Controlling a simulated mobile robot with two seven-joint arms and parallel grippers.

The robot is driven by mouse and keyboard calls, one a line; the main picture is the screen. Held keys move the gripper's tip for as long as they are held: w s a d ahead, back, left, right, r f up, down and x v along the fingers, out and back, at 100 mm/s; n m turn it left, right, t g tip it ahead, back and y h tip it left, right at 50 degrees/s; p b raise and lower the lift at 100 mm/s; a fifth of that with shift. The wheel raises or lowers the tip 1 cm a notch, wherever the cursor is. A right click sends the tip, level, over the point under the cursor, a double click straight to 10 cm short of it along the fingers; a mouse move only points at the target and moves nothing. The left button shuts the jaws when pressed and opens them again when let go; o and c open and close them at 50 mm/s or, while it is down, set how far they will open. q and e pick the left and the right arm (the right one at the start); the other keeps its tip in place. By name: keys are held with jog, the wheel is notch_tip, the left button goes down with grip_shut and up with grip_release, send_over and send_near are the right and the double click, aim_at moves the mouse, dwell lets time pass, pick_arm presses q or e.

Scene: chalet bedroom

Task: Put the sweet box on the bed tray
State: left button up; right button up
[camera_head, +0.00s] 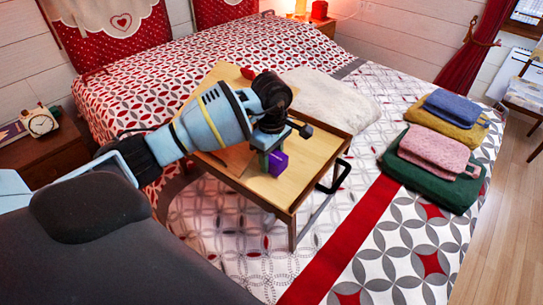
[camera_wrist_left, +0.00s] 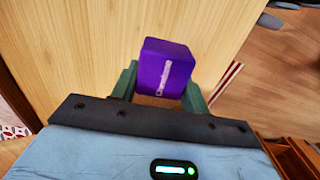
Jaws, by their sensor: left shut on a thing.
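The sweet box (camera_head: 278,163) is a small purple box with pale lettering on one face. It also shows in the left wrist view (camera_wrist_left: 165,68), between green fingers. My left gripper (camera_head: 267,158) is shut on it, over the wooden bed tray (camera_head: 314,167). The bed tray is a light wood tray on legs that stands on the bed. The box is at or just above the tray's surface; I cannot tell whether it touches. My arm hides part of the tray's left side. My right gripper is not in view.
Folded green and pink textiles (camera_head: 432,165) lie on the bed at the right, with yellow and blue ones (camera_head: 455,108) behind. A white fluffy blanket (camera_head: 335,102) lies behind the tray. A nightstand with a clock (camera_head: 40,122) is at the left. A black handle (camera_head: 336,176) sticks out at the tray's right side.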

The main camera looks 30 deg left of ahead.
aim_at(272, 155)
pick_arm(q)
jog(key=o, duration=1)
jog(key=shift+f, duration=0.1)
jog(key=shift+r, duration=0.5)
notch_tip(272, 155, up, 11)
jog(key=shift+r, duration=0.2)
